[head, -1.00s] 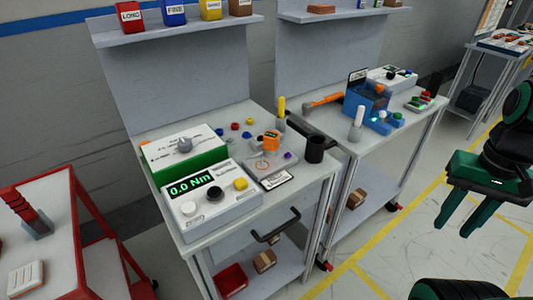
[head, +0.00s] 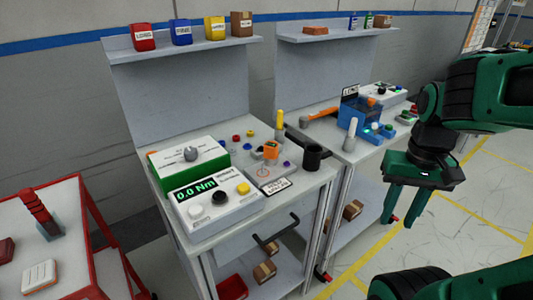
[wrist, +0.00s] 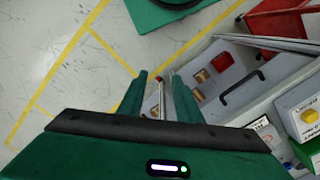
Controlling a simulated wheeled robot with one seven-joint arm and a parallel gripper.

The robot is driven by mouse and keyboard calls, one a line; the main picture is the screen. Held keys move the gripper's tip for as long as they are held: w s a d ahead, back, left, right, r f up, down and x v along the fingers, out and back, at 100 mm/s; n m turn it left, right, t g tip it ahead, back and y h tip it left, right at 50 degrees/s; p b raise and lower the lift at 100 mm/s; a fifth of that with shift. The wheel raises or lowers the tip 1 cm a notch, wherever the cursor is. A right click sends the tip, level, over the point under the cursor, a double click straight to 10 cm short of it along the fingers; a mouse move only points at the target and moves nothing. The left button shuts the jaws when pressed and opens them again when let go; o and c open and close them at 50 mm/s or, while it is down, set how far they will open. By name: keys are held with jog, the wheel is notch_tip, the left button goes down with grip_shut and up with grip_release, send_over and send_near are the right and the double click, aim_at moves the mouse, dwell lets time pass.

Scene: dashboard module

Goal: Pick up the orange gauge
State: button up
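My gripper (head: 398,222) is dark green and hangs fingers down, to the right of the left bench and in front of the right bench, well apart from the gauge. Its fingers also show in the wrist view (wrist: 156,76), open with nothing between them. I cannot make out the gauge in the wrist view.
A red cart (head: 55,262) stands at the left. The right bench (head: 370,152) holds blue devices.

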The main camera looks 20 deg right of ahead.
jog(key=o, duration=0.4)
jog(key=shift+o, duration=1)
jog(key=shift+s+r, duration=0.2)
jog(key=shift+s, duration=0.1)
jog(key=n+t+y, duration=0.6)
jog(key=n+y, duration=0.1)
jog(key=n, duration=0.7)
send_near(272, 144)
jog(key=s+f, duration=0.4)
jog(key=f, duration=0.1)
jog(key=s+f, duration=0.2)
jog(key=f, duration=0.1)
jog(key=shift+s, duration=0.1)
jog(key=w+r+t+y, duration=0.1)
jog(key=w, duration=0.1)
jog(key=w+a+r+n+t+y, duration=0.1)
jog(key=w, duration=0.1)
jog(key=w+r+n+t, duration=0.1)
jog(key=w, duration=0.1)
jog(key=shift+w+a+r+y, duration=0.1)
jog(key=shift+w+a+y, duration=0.1)
jog(key=shift+y, duration=0.2)
jog(key=shift+w+a, duration=0.2)
jog(key=shift+w, duration=0.1)
jog(key=shift+x, duration=5.05)
